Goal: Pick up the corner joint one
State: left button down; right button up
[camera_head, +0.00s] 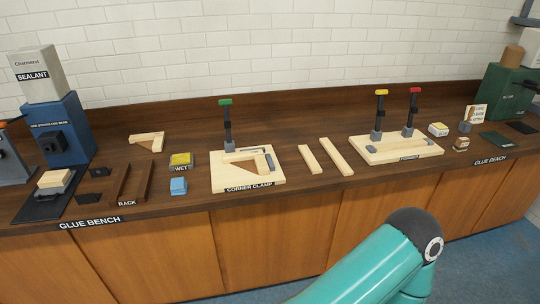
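A light wooden corner piece (147,141) with a darker brown part lies at the back left of the bench, behind the rack. Another wooden corner assembly (258,163) sits on the corner clamp board (221,180), under the green-handled clamp (226,122). No label shows which one is corner joint one. One of my teal arms reaches in at the bottom right, in front of the bench. Neither of my grippers is in view.
Two loose wooden strips (336,157) lie right of the corner clamp. Further right is the former board (370,155) with yellow and red clamps. On the left are the rack (129,184), a yellow wet pad (181,160), a blue block (178,186) and the sealant machine (62,130).

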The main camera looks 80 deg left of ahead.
aim_at(254, 161)
jog(key=i, duration=1.25)
jog(key=z, duration=0.65)
jog(key=i, duration=0.35)
jog(key=u, duration=1.95)
jog(key=i, duration=0.15)
jog(key=u, duration=1.75)
jog(key=i, duration=0.15)
jog(key=u, duration=1.7)
jog(key=i, duration=1)
jog(key=z, duration=0.65)
